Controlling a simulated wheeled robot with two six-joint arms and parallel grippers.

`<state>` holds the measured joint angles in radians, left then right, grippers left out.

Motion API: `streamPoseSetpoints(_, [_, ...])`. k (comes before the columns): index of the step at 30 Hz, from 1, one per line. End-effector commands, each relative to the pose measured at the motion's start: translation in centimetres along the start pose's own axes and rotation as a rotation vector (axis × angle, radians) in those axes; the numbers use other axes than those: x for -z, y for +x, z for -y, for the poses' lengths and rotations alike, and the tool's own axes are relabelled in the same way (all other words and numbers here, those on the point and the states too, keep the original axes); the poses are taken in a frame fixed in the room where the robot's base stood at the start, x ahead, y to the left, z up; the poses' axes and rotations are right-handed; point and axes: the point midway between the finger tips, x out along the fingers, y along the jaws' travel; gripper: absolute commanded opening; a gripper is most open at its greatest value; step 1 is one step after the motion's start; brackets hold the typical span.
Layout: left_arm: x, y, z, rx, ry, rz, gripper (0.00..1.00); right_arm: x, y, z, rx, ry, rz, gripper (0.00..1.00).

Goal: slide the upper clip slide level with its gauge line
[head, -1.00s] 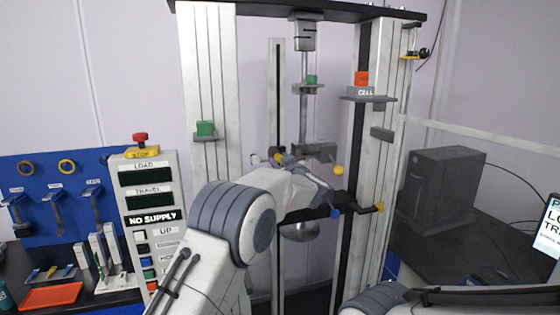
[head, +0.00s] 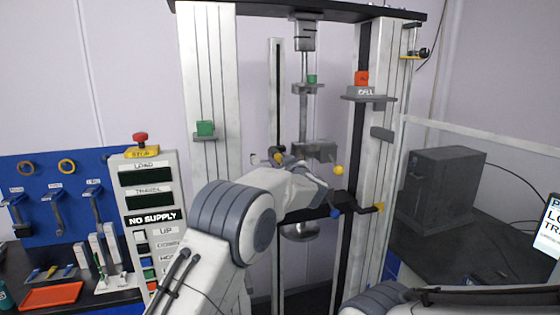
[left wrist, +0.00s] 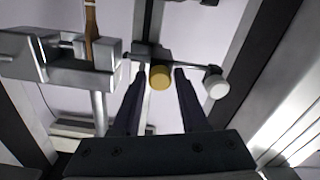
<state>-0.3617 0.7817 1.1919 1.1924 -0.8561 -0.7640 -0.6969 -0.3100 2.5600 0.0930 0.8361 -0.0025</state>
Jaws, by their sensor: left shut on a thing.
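The upper clip slide shows by its yellow knob (head: 279,153) and a pale knob (head: 254,160) to its left, on a slotted upright rail (head: 277,90). My left gripper (left wrist: 157,80) is shut on the yellow knob, which also shows in the left wrist view (left wrist: 160,77), one dark finger on each side. The pale knob (left wrist: 215,86) is to the right there. In the head view my left wrist covers most of the slide and fingers. I cannot make out the gauge line. Only part of my right arm shows at the lower right; its gripper is out of view.
A grey clamp block (head: 315,151) stands just right of the slide, close to my fingers in the wrist view (left wrist: 60,58). Another yellow knob (head: 339,170) is further right. The control panel (head: 152,215) reads NO SUPPLY. A glass guard edge (head: 480,138) is at right.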

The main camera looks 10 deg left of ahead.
Motion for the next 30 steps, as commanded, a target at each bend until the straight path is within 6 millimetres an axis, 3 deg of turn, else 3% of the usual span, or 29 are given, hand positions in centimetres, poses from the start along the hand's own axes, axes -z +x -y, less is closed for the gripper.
streamPoseSetpoints(10, [0.0,0.0,0.0,0.001,-0.006,-0.001,0.0,0.0,0.1,0.0,0.0,0.0,0.0,0.64])
streamPoseSetpoints(20, [-5.0,0.0,1.4,0.002,-0.004,0.001,0.0,-0.1,2.7,-0.2,0.0,0.004,0.0,0.64])
streamPoseSetpoints(29, [-5.1,0.0,1.4,0.001,-0.005,0.0,0.0,-0.1,2.5,-0.2,0.0,0.005,0.0,0.64])
streamPoseSetpoints(30, [-5.1,0.0,1.4,0.001,-0.005,0.0,0.51,-0.1,2.5,-0.2,0.0,0.005,0.0,0.64])
